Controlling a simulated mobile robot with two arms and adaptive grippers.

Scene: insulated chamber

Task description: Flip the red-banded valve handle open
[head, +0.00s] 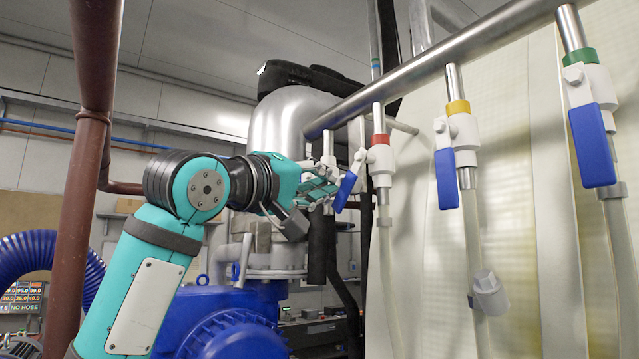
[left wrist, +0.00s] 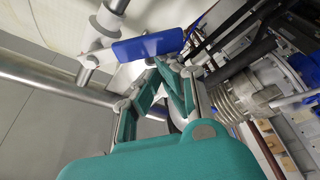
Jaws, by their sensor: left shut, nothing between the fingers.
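The red-banded valve (head: 380,160) is a white body on a thin pipe, with a red band on top. Its blue handle (head: 345,190) slants down and to the left, away from the pipe. My left gripper (head: 328,188) is shut and empty, with its fingertips close beside the left side of this handle. In the left wrist view the blue handle (left wrist: 150,46) lies just beyond my fingertips (left wrist: 170,66). I cannot tell whether they touch it. My right gripper is not in view.
A yellow-banded valve (head: 460,130) and a green-banded valve (head: 590,85) hang to the right, their blue handles pointing down. A steel pipe (head: 450,55) runs above the valves. A brown pipe (head: 93,130) stands left of my arm. A blue motor (head: 225,320) sits below.

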